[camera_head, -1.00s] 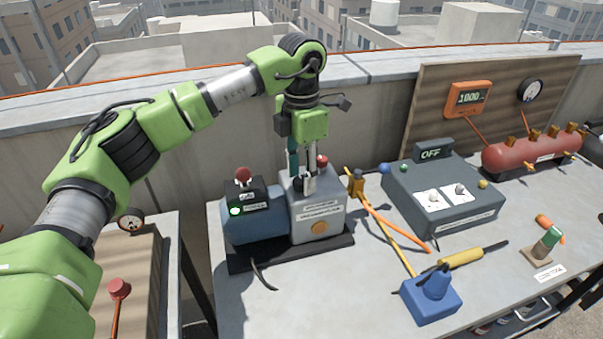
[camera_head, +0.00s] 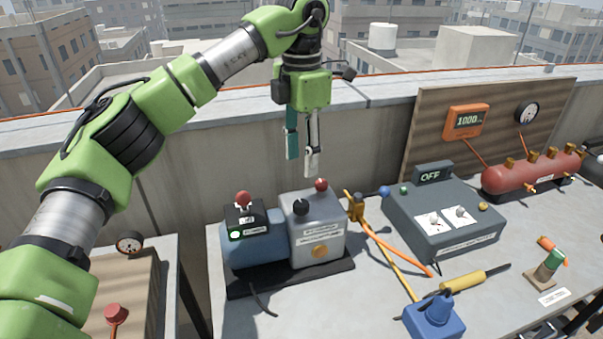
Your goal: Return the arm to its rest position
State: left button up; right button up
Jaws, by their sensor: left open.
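My left arm comes in from the left and arches up over the bench. Its left gripper (camera_head: 301,165) hangs pointing down, open and empty, one finger teal and one pale. It is above the blue and grey pump unit (camera_head: 318,235) and apart from it. The pump unit has a black knob (camera_head: 301,207) and a red knob (camera_head: 321,184) on its grey part, and a red-topped switch (camera_head: 243,198) with a green light on its blue part. My right gripper is not in view.
On the bench (camera_head: 370,310) stand a grey box reading OFF (camera_head: 440,215), a red tank (camera_head: 530,172), a blue block (camera_head: 435,318) and a yellow tool (camera_head: 465,282). Orange and yellow hoses cross the middle. A backboard (camera_head: 430,130) and parapet wall stand behind. A second table is at the lower left.

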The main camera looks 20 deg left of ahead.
pick_arm(q)
jog(key=shift+r, duration=0.5)
